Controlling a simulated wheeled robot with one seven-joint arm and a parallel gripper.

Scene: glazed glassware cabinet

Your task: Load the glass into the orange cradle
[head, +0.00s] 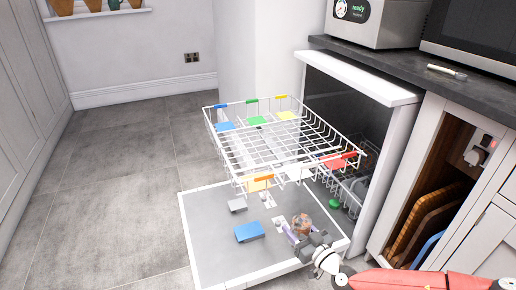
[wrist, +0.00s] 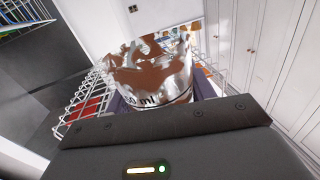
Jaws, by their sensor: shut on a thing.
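My gripper (head: 299,236) is shut on a glass (head: 302,223) with brown smears and is over the open dishwasher door, at the front right of the upper rack. In the wrist view the glass (wrist: 150,75) shows large between the fingers, with brown patches and "ml" print on its side. The orange cradle (head: 258,183) is at the near left of the rack's front edge, up and left of the glass in the head view. The glass is apart from the cradle. The cradle looks empty.
The pulled-out white wire rack (head: 235,150) also carries blue (head: 224,126), green (head: 256,120), yellow (head: 287,115), white (head: 298,173) and red (head: 340,161) cradles. A blue block (head: 249,232) and a grey block (head: 237,205) lie on the door (head: 208,245). Floor at left is clear.

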